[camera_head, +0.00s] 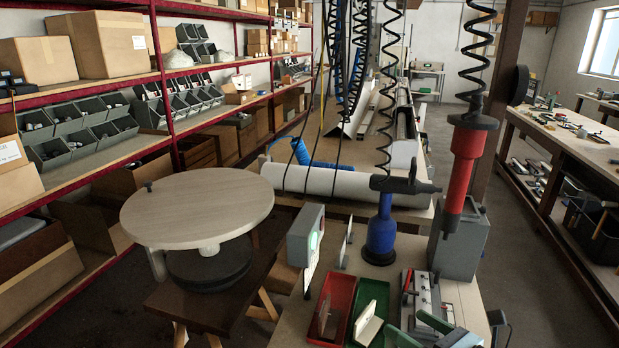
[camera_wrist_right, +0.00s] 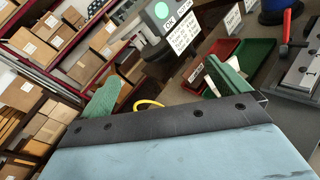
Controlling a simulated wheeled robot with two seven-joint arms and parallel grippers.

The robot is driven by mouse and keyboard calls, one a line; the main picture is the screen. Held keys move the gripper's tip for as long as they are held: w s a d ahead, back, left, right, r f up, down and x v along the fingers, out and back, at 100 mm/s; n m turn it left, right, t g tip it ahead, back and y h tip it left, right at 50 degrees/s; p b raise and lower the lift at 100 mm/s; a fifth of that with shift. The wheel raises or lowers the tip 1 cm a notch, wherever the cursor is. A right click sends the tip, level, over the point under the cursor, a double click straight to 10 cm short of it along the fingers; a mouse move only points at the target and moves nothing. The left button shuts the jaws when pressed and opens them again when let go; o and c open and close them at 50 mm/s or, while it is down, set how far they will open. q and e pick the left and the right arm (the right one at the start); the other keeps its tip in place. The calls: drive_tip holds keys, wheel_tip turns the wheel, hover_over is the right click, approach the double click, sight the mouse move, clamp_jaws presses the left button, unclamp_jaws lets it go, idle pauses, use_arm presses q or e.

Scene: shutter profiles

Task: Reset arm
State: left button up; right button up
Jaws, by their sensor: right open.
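My right gripper (camera_head: 404,321) is low in the head view, at the near edge of the workbench and beside the green tray (camera_head: 383,290). Its two green fingers are apart, with nothing seen between them. In the right wrist view the gripper (camera_wrist_right: 163,70) also shows its fingers spread wide and empty. The head view shows only the fingers and part of the hand; the rest of the right arm is out of frame. My left gripper is not in view.
A round table (camera_head: 197,205) is left; the floor at right is clear.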

drive_tip(key=s+d+f+m+t+h, duration=0.1)
drive_tip(key=s+d+m+h, duration=0.35)
drive_tip(key=m, duration=0.85)
drive_tip(key=s+d+m+t+h, duration=0.1)
drive_tip(key=s+m+h, duration=0.1)
drive_tip(key=m+h, duration=0.8)
drive_tip(key=s+a+f+m+g+y, duration=0.2)
drive_tip(key=s+f+m+g, duration=0.4)
drive_tip(key=s, duration=0.4)
drive_tip(key=s+a+f+m+g+y, duration=0.1)
drive_tip(key=s+f+m+g+y, duration=0.15)
drive_tip(key=s+m+g, duration=0.5)
drive_tip(key=s+f+b, duration=0.2)
drive_tip(key=f+b, duration=0.1)
drive_tip(key=f, duration=1.3)
drive_tip(key=s+f+b, duration=0.2)
drive_tip(key=f+b, duration=0.1)
drive_tip(key=f, duration=1.2)
use_arm(q)
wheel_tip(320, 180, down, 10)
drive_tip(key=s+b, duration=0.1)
drive_tip(key=b, duration=0.3)
use_arm(e)
drive_tip(key=s+d+f, duration=0.2)
drive_tip(key=s+f, duration=1.3)
drive_tip(key=f, duration=0.3)
drive_tip(key=shift+s+d+f+h, duration=0.3)
drive_tip(key=shift+h, duration=0.1)
